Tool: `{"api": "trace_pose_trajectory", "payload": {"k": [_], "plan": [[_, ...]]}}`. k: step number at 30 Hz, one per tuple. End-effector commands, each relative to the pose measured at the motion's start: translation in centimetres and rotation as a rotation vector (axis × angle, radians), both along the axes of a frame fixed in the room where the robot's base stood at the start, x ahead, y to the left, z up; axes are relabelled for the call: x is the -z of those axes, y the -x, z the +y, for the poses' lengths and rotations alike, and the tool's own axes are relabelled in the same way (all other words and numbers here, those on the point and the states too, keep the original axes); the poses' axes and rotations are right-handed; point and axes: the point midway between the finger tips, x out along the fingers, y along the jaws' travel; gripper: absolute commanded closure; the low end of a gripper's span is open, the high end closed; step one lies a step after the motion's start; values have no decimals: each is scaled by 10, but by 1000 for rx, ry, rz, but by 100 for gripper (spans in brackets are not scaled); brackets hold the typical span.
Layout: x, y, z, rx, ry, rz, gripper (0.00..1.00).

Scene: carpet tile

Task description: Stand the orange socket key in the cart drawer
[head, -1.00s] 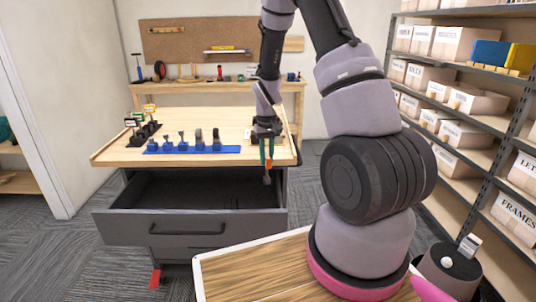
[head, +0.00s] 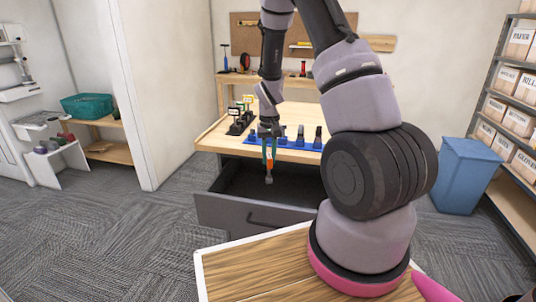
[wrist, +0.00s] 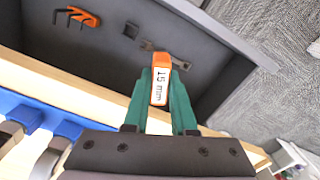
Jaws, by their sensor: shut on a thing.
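The orange socket key (wrist: 161,78) is between the green fingers of my gripper (wrist: 160,105), its "15 mm" label facing the wrist camera. In the head view my gripper (head: 268,150) points down, shut on the key (head: 269,166), whose grey end hangs lowest. The key is upright, above the open cart drawer (head: 255,214). The dark drawer floor (wrist: 110,45) shows beyond the key in the wrist view. I cannot tell the exact height of the key's lower end over the floor.
An orange hex-key set (wrist: 77,16), a small dark block (wrist: 131,30) and a grey wrench (wrist: 178,60) lie in the drawer. The wooden cart top (head: 213,138) borders it, bearing a blue socket rail (head: 300,144) and a black rack (head: 240,122). A blue bin (head: 463,175) stands at right.

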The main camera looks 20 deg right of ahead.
Motion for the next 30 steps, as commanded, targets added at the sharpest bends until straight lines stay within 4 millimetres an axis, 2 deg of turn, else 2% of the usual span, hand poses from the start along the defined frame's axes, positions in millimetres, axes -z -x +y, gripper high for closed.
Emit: {"api": "trace_pose_trajectory", "payload": {"k": [14, 17, 24, 27, 30], "plan": [[52, 16, -24, 768, 3, 7, 100], [66, 21, -35, 1003, 7, 9, 100], [103, 33, -74, 1672, 12, 7, 100], [111, 35, -85, 1844, 10, 4, 100], [115, 37, -91, 1937, 9, 4, 100]]}}
